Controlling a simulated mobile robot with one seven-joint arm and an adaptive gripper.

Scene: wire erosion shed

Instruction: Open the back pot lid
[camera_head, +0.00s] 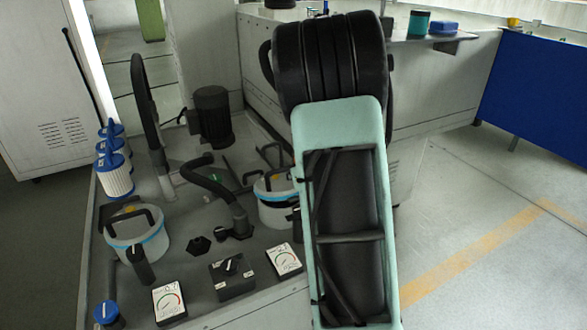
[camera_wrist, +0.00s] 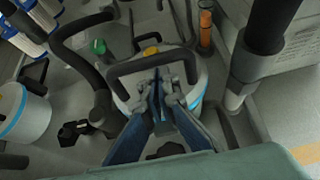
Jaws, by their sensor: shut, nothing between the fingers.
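A white pot with a blue band (camera_head: 277,217) stands on the grey machine deck, partly hidden behind my arm in the head view. It also fills the middle of the wrist view (camera_wrist: 194,96). Its lid looks closed and bears a black bar handle (camera_wrist: 122,73) and a yellow cap (camera_wrist: 151,51). My gripper (camera_wrist: 159,84) is shut and empty, with its fingertips over the lid by the handle; I cannot tell whether they touch. A second such pot (camera_head: 138,245) with a black handle stands to the left, nearer the head camera. In the head view my gripper is hidden by my arm.
A thick black hose (camera_head: 207,180) curves close to the pot's left. Gauges (camera_head: 284,260) and a knob box (camera_head: 232,279) sit in front. White and blue filters (camera_head: 116,175) stand at the left edge, and a dark motor (camera_head: 211,117) stands behind. Clear floor lies at right.

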